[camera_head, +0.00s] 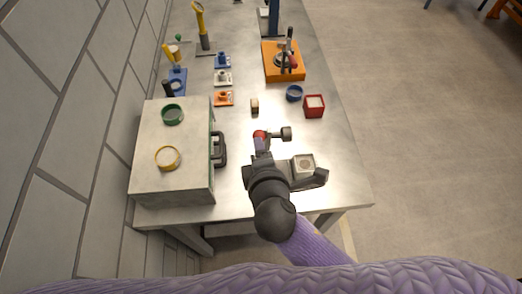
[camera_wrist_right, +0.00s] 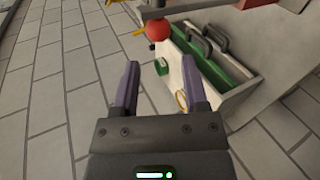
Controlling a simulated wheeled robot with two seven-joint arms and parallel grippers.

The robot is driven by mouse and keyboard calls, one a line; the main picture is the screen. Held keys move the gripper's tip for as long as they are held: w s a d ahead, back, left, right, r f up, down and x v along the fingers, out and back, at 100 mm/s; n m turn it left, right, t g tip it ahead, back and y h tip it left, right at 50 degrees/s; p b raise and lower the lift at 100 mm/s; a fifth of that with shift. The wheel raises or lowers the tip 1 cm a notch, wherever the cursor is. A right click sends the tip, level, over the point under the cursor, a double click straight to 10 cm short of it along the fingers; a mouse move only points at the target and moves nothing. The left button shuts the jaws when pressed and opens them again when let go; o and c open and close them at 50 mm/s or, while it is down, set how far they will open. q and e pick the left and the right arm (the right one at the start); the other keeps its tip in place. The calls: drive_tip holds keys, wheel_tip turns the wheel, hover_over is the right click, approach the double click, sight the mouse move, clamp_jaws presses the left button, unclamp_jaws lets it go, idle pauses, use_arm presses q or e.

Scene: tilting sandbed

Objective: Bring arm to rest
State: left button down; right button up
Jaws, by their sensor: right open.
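My right arm comes in from the bottom of the head view in a purple sleeve, over the near end of the metal table (camera_head: 340,180). My right gripper (camera_head: 261,148) is between the grey box and a small square block. In the right wrist view the two purple fingers of my right gripper (camera_wrist_right: 162,85) are spread apart with nothing between them. A red ball (camera_wrist_right: 157,30) on a bar shows just past the fingertips. It also shows in the head view (camera_head: 260,134), partly beside the fingertips; I cannot tell if they touch. My left gripper is not in view.
A grey box (camera_head: 145,135) with a dark handle (camera_head: 220,149) stands left of the gripper. A square block (camera_head: 304,165) is close on the right. A red box (camera_head: 314,106), blue cup (camera_head: 294,93) and orange tray (camera_head: 270,60) stand farther back. Open floor lies right of the table.

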drive_tip(key=shift+s+r, duration=0.2)
drive_tip(key=shift+s, duration=0.15)
drive_tip(key=s+d+f+m+g, duration=0.4)
drive_tip(key=s+d+m+g, duration=0.5)
drive_tip(key=s+d+m, duration=0.7)
wheel_tip(320, 180, down, 31)
drive_tip(key=a+m+g+h+b, duration=0.1)
drive_tip(key=a+m+g+b, duration=0.15)
drive_tip(key=b, duration=1.05)
drive_tip(key=s+d+f+n+b, duration=0.1)
drive_tip(key=s+d+f+b, duration=0.1)
drive_tip(key=s+f+b, duration=0.5)
drive_tip(key=s+f, duration=0.6)
drive_tip(key=f, duration=0.4)
drive_tip(key=shift+s+d+f+b, duration=0.15)
drive_tip(key=shift+s+f+b, duration=0.2)
drive_tip(key=shift+s+b, duration=0.05)
